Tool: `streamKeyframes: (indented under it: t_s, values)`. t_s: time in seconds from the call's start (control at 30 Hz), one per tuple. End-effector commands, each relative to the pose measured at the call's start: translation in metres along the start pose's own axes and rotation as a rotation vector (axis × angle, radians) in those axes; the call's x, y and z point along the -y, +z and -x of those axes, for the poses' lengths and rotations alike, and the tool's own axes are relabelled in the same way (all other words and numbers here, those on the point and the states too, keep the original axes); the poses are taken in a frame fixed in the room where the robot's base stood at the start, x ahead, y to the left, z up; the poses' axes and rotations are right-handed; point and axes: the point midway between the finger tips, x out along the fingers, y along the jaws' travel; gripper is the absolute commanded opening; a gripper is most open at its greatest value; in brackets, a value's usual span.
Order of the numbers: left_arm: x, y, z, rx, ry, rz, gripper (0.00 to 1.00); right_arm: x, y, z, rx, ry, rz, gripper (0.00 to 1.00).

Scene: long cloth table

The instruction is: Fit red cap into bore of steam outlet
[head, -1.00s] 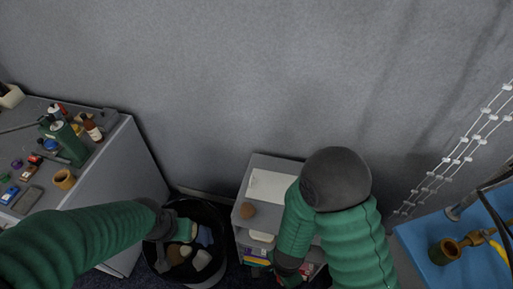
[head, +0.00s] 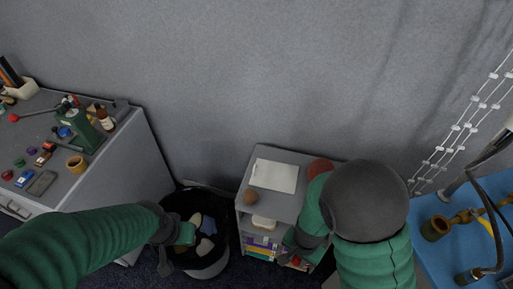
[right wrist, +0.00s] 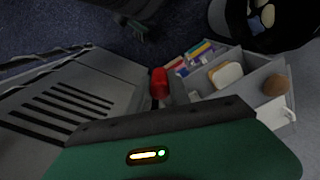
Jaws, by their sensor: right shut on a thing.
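The red cap (right wrist: 160,82) is in the jaws of my right gripper (right wrist: 163,100), upright in the right wrist view; its lower part is hidden. In the head view my right gripper (head: 300,243) is at the front of the grey shelf unit, partly hidden by my arm, and the cap cannot be made out there. A brass pipe fitting with a dark open end (head: 435,228), which looks like the steam outlet, lies on the blue surface at right, well away from the gripper. My left gripper (head: 176,247) hangs over the black bin; its jaws are unclear.
The shelf unit (head: 244,222) carries a white sheet (head: 274,176), a brown ball (head: 250,196) and a reddish round thing (head: 319,168) behind my arm. The black bin (head: 228,262) holds several objects. A grey cabinet (head: 135,170) with bottles stands left. Hoses cross the blue surface (head: 421,207).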

Motion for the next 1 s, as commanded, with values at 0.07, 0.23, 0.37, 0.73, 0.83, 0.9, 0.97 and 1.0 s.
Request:
streamKeyframes:
  t_s: [0.07,0.23,0.37,0.73,0.83,0.9,0.97,1.0]
  values:
    - [0.0,0.0,0.0,0.0,0.0,0.0,0.0,0.0,-0.018,0.016,-0.006,-0.005,0.088,0.0]
    - [0.0,0.0,0.0,0.0,0.0,0.0,0.0,-0.002,-0.057,0.049,-0.006,-0.002,0.31,0.0]
    - [0.0,0.0,0.0,0.0,0.0,0.0,0.0,-0.002,-0.082,0.07,-0.004,-0.001,0.462,0.0]
    - [0.0,0.0,0.0,0.0,0.0,0.0,0.0,-0.005,-0.112,0.097,0.007,0.003,0.661,0.0]
    - [0.0,0.0,0.0,0.0,0.0,0.0,0.0,-0.005,-0.112,0.096,0.007,0.002,0.66,0.0]
    - [0.0,0.0,0.0,0.0,0.0,0.0,0.0,-0.005,-0.112,0.097,0.005,0.002,0.659,0.0]
    - [0.0,0.0,0.0,0.0,0.0,0.0,0.0,-0.004,-0.112,0.097,0.003,0.001,0.66,0.0]
    - [0.0,0.0,0.0,0.0,0.0,0.0,0.0,-0.004,-0.113,0.098,0.001,0.001,0.659,0.0]
